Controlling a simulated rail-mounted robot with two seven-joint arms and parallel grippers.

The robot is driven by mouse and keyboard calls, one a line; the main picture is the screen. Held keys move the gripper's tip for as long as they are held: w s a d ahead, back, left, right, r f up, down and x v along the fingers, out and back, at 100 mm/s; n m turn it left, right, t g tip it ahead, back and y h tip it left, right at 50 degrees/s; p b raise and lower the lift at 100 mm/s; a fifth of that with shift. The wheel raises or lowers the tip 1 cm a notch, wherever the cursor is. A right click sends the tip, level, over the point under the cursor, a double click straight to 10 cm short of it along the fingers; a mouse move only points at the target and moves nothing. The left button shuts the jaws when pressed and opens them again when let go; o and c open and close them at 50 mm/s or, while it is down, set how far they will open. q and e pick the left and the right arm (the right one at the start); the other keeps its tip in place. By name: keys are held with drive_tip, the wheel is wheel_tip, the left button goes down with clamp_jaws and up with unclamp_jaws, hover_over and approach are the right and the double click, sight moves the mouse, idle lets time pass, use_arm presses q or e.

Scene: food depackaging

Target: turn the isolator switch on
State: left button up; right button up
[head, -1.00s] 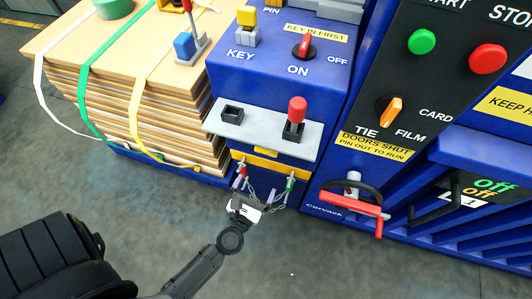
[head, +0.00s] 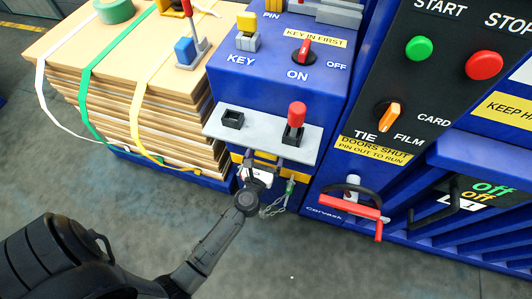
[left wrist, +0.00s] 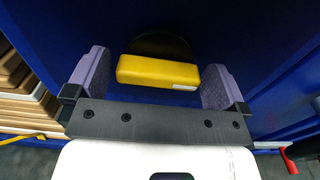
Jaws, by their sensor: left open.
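A red rotary switch (head: 304,48) sits on the sloped top of the blue cabinet (head: 270,85), between ON and OFF labels. A yellow bar handle on a black round base is on the cabinet's front, below the grey shelf; it shows in the left wrist view (left wrist: 158,72). I cannot tell from a label which of the two is the isolator. My left gripper (head: 263,160) is open in front of the yellow handle. In the left wrist view its purple fingers (left wrist: 158,82) stand on either side of the handle, with gaps at both ends. My right gripper is not in view.
The grey shelf (head: 257,133) with a red-knobbed lever (head: 296,115) overhangs just above my gripper. Chains with a green tag (head: 290,188) hang beside it. A red handle (head: 350,206) juts out to the right. Strapped cardboard (head: 150,110) stands left. Floor in front is clear.

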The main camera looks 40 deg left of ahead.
use_arm(q)
drive_tip(key=shift+w+a, duration=0.2)
drive_tip(key=shift+w, duration=0.3)
drive_tip(key=c, duration=0.7)
